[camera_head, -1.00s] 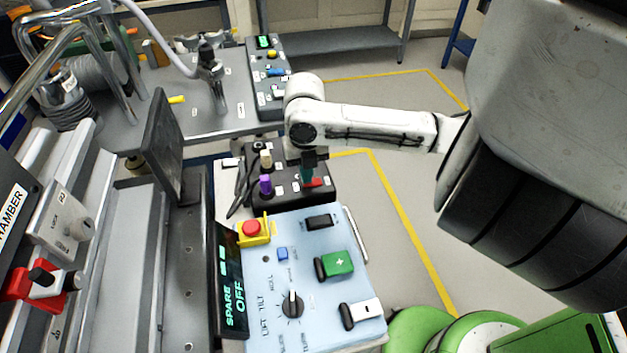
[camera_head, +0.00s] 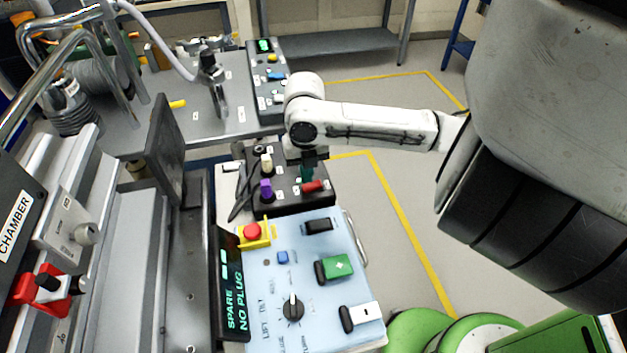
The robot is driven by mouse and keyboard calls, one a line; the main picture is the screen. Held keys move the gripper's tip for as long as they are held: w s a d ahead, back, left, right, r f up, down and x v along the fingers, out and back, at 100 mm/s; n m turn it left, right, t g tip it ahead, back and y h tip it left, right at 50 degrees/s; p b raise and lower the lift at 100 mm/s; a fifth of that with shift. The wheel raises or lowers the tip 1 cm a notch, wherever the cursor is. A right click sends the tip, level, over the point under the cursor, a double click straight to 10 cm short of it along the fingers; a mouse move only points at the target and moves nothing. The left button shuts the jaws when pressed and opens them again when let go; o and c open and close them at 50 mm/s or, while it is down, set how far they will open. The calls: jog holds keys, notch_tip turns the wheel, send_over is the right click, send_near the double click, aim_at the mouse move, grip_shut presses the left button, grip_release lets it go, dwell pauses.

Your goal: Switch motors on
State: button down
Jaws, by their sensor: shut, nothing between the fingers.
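My gripper (camera_head: 308,168) is shut and empty, pointing down over the black control box (camera_head: 288,199) in the middle of the picture. Its tip is just above or beside a red rocker switch (camera_head: 313,187); I cannot tell whether they touch. A teal-green part (camera_head: 306,174) shows at the tip, and I cannot tell whether it belongs to the box. The box also carries a purple knob (camera_head: 266,188) and a cream knob (camera_head: 266,163). The labels are too small to read, so I cannot tell which control is for the motors.
A pale blue panel (camera_head: 330,290) in front carries a red emergency button (camera_head: 252,231), a green rocker (camera_head: 338,267), a white rocker (camera_head: 366,312) and a rotary knob (camera_head: 292,308). Its display (camera_head: 233,300) reads SPARE NO PLUG. Another black box (camera_head: 266,85) stands behind. Rails and a chamber lie left.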

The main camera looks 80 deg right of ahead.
aim_at(307, 187)
notch_tip(307, 187, up, 5)
jog(key=p, duration=0.3)
jog(key=shift+f, duration=0.1)
jog(key=shift+f, duration=0.1)
dwell(0.7)
